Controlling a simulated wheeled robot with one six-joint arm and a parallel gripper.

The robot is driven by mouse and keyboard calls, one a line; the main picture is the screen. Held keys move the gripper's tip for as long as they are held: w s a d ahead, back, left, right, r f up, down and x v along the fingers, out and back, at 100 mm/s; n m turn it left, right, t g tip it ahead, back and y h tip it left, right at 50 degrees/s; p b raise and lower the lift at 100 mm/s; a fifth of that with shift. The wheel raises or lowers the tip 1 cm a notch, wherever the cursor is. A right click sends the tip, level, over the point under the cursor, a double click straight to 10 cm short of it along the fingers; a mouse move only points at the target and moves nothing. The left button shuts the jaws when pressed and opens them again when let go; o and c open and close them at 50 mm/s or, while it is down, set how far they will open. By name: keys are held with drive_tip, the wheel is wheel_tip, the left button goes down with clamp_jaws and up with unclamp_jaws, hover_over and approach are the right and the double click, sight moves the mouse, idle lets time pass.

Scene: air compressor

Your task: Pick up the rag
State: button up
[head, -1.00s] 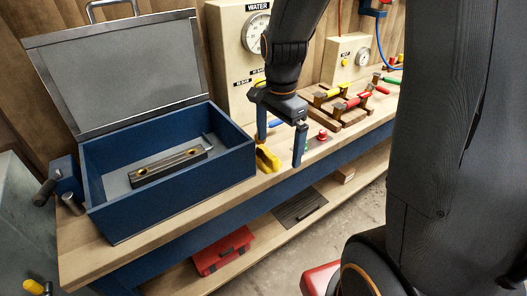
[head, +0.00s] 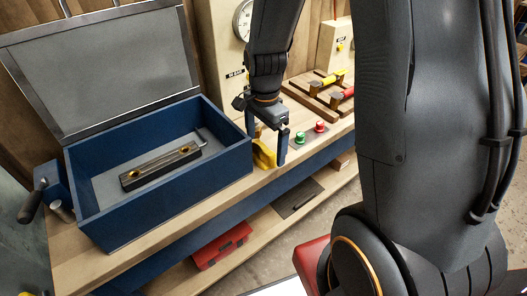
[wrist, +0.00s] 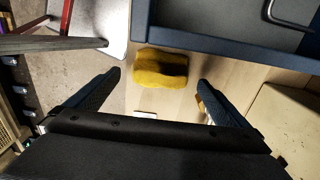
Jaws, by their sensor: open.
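The rag (head: 264,154) is a yellow folded cloth on the wooden bench top, just right of the open blue box. In the wrist view the rag (wrist: 161,69) lies ahead of my fingertips, between their lines and close to the box wall. My gripper (head: 266,145) is open and points down, with its fingers around or just in front of the rag in the head view. It also shows open and empty in the wrist view (wrist: 160,84). Part of the rag is hidden behind a finger in the head view.
The blue box (head: 165,165) with its raised lid stands left of the rag and holds a dark bar with two brass-coloured holes (head: 160,166). Green (head: 299,139) and red (head: 320,127) buttons are to the right. A red toolbox (head: 222,245) sits on the lower shelf.

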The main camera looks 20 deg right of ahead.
sight(265, 146)
drive_tip(key=shift+f, duration=0.95)
drive_tip(key=c, duration=1.2)
drive_tip(key=shift+r, duration=0.1)
wheel_tip(265, 146, up, 10)
drive_tip(key=shift+f+b, duration=0.1)
drive_tip(key=shift+b, duration=0.65)
drive_tip(key=o, duration=0.6)
drive_tip(key=c, duration=0.4)
